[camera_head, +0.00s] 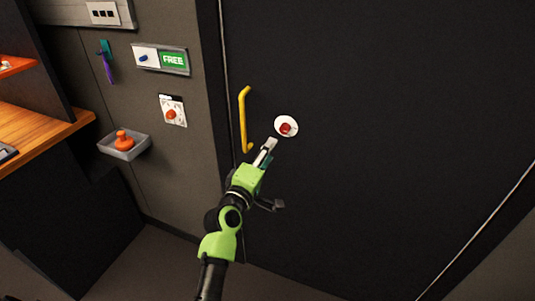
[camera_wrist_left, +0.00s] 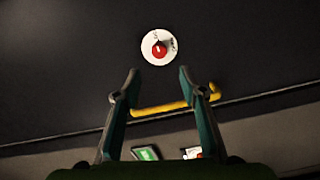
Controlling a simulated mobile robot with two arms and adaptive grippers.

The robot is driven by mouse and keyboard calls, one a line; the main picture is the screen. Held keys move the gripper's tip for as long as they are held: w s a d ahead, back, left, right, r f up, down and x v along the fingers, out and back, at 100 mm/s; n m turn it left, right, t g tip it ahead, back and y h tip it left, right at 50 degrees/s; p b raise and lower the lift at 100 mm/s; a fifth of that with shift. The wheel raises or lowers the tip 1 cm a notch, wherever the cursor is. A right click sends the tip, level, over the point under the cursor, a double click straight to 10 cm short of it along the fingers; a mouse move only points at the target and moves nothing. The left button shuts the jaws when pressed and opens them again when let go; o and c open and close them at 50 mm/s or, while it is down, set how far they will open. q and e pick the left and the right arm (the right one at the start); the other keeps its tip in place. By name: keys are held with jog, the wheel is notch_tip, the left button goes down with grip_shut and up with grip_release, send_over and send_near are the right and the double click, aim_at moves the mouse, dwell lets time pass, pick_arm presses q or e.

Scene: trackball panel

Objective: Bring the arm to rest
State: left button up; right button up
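My left gripper (camera_head: 273,174) is in front of the dark door, with the green-and-black arm reaching up from below. In the left wrist view its two fingers (camera_wrist_left: 155,76) stand wide apart with nothing between the tips. A red knob (camera_head: 286,128) on a round white plate is on the door, just beyond the gripper. It also shows above the fingertips in the left wrist view (camera_wrist_left: 159,49), apart from them. The plate carries small dark lettering that I cannot read. My right gripper is in neither view.
A yellow handle (camera_head: 243,120) is on the door, left of the knob. The wall at left holds a green "FREE" sign (camera_head: 174,60), a panel with an orange button (camera_head: 172,112) and a grey tray (camera_head: 112,149) with an orange object. A wooden shelf (camera_head: 45,131) is further left.

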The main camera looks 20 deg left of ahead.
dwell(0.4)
pick_arm(q)
jog(key=s+d+f+m+g, duration=0.2)
jog(key=s+f, duration=0.1)
jog(key=f, duration=0.8)
jog(key=s+d+f+m+g+h, duration=0.1)
jog(key=s+d+f+m+g, duration=0.2)
jog(key=f, duration=0.8)
jog(key=s+f+m+g, duration=0.2)
jog(key=s+f, duration=0.2)
jog(key=f, duration=0.7)
jog(key=s+f+m+g, duration=0.4)
jog(key=s+f+g, duration=0.1)
jog(key=s+f, duration=1.3)
jog(key=s+a+f+m+g, duration=0.1)
jog(key=s+f+m, duration=0.1)
jog(key=s, duration=0.8)
jog(key=s+a+f+m+g+y, duration=0.1)
jog(key=s+f, duration=0.4)
jog(key=s, duration=0.5)
jog(key=s+a+f+m+g, duration=0.3)
jog(key=s+f, duration=0.1)
jog(key=s, duration=0.6)
jog(key=shift+f+m+y, duration=0.15)
jog(key=shift+m+y, duration=0.15)
jog(key=shift+s, duration=0.1)
